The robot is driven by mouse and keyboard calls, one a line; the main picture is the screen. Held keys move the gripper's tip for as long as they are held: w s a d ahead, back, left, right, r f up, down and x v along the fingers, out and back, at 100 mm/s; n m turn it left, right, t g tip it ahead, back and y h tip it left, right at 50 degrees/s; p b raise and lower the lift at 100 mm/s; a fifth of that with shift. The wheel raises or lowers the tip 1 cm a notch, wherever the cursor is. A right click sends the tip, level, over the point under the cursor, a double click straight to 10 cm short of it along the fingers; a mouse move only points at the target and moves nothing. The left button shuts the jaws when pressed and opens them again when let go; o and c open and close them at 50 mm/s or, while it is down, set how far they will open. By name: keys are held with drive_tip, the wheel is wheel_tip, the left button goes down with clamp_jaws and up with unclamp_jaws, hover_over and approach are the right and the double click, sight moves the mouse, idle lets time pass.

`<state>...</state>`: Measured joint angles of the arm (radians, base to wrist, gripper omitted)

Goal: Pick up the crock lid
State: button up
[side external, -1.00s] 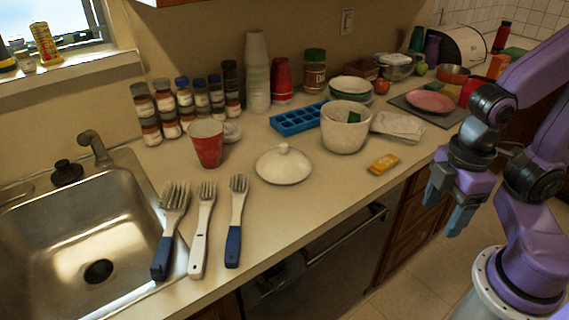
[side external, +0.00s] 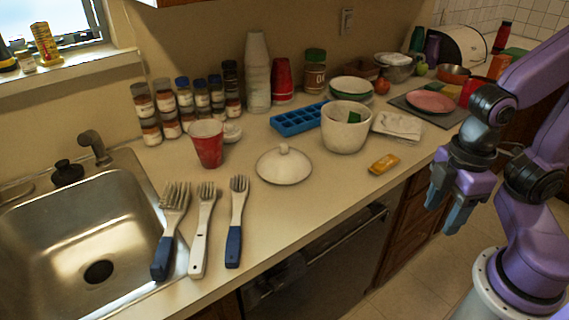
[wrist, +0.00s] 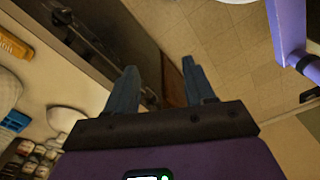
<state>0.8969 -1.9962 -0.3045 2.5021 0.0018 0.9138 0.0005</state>
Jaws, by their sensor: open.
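The crock lid (side external: 284,165) is a round, cream-white lid with a small knob on top. It lies knob up on the counter, in front of the blue ice tray. A white speckled crock (side external: 346,128) stands upright just right of and behind it, with something green inside. My gripper (side external: 445,218) is open and empty, off the front edge of the counter, well to the right of the lid. In the wrist view my gripper (wrist: 162,88) has its fingers apart over the floor. A white round shape at the left of that view may be the lid or the crock.
A yellow block (side external: 383,164) lies near the counter edge, right of the lid. A red cup (side external: 207,144) and blue ice tray (side external: 299,119) stand behind. Counter in front of the lid is clear.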

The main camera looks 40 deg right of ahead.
drive_tip(key=w+d+f+n+t+h, duration=0.2)
drive_tip(key=w+d+f+n+h, duration=0.1)
drive_tip(key=w+h, duration=0.35)
drive_tip(key=n+t+h, duration=0.1)
drive_tip(key=n+t, duration=1.3)
drive_tip(key=n, duration=0.2)
approach(285, 147)
drive_tip(key=s, duration=0.4)
drive_tip(key=s+a, duration=0.1)
drive_tip(key=s, duration=0.1)
drive_tip(key=shift+r, duration=0.15)
drive_tip(key=shift+w+a, duration=0.15)
drive_tip(key=x, duration=1.1)
drive_tip(key=shift+w, duration=0.45)
drive_tip(key=shift+a+x, duration=0.15)
drive_tip(key=shift+x, duration=1.15)
drive_tip(key=shift+a+x, duration=0.2)
drive_tip(key=shift+x, duration=1.1)
drive_tip(key=shift+w, duration=0.15)
